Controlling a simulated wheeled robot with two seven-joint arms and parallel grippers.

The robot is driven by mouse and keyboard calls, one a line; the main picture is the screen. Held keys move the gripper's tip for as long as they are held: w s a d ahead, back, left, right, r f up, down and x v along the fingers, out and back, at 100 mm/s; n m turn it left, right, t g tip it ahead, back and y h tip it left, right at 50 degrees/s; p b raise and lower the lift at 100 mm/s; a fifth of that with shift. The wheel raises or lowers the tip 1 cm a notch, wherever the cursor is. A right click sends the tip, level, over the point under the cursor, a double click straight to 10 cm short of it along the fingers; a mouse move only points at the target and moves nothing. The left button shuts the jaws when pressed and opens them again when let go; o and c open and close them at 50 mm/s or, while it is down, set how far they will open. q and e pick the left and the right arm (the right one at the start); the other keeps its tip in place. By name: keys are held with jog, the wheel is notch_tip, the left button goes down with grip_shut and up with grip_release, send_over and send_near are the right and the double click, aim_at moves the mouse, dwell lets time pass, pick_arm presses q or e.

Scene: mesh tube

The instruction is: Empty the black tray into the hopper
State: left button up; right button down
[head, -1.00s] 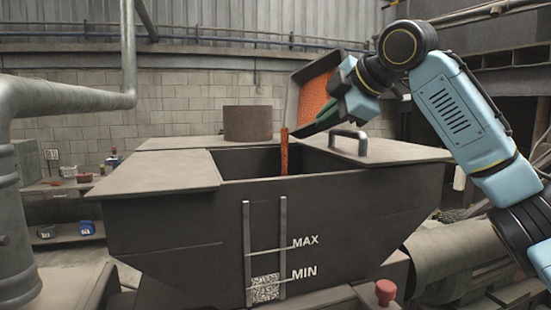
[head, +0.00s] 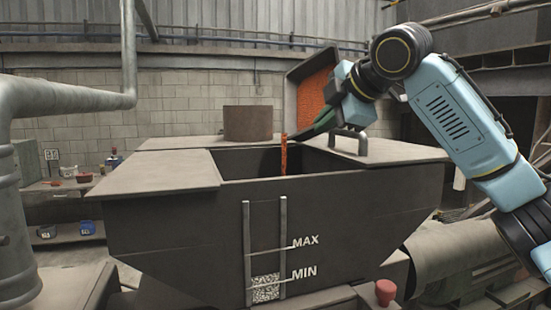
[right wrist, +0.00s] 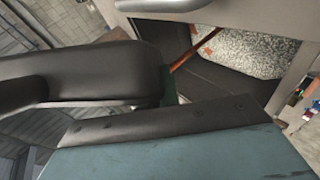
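The black tray (head: 291,95) is held steeply tilted above the back right of the hopper (head: 170,235), its inside facing me. Orange material (head: 315,95) still shows inside it. A thin orange stream (head: 284,155) falls from near the tray's lower left corner into the hopper opening. My right gripper (head: 322,122) is at the tray's lower right side and appears closed on it; its fingertips are partly hidden. In the right wrist view the stream (right wrist: 193,50) meets a pale speckled heap (right wrist: 245,52) inside the hopper. My left gripper is out of view.
Flat lid panels (head: 165,172) flank the hopper opening, the right one with a raised handle (head: 349,141). A brown cylinder (head: 248,123) stands at the back rim. A thick grey pipe (head: 70,98) is at left, a red knob (head: 385,292) at front right.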

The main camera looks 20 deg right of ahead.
jog(key=shift+a+f, duration=0.1)
jog(key=shift+f, duration=0.05)
jog(key=shift+s+a+r+n+t+h, duration=0.25)
jog(key=shift+n+t+h, duration=0.2)
jog(key=shift+h, duration=0.25)
dwell(0.6)
jog(key=shift+s+a+n, duration=0.1)
jog(key=shift+a+n, duration=0.25)
jog(key=shift+a, duration=0.2)
jog(key=shift+a+h, duration=0.1)
jog(key=shift+h, duration=0.2)
jog(key=shift+s+a+t, duration=0.2)
jog(key=shift+a+t, duration=0.05)
jog(key=shift+a, duration=0.05)
jog(key=shift+s+a+n+t+h, duration=0.2)
jog(key=shift+a+n+t+h, duration=0.3)
jog(key=shift+n, duration=0.2)
jog(key=shift+s+a+n+t+h, duration=0.15)
jog(key=shift+a+n+t+h, duration=0.2)
jog(key=shift+n+h, duration=0.3)
jog(key=shift+a+n, duration=0.15)
jog(key=shift+n, duration=0.1)
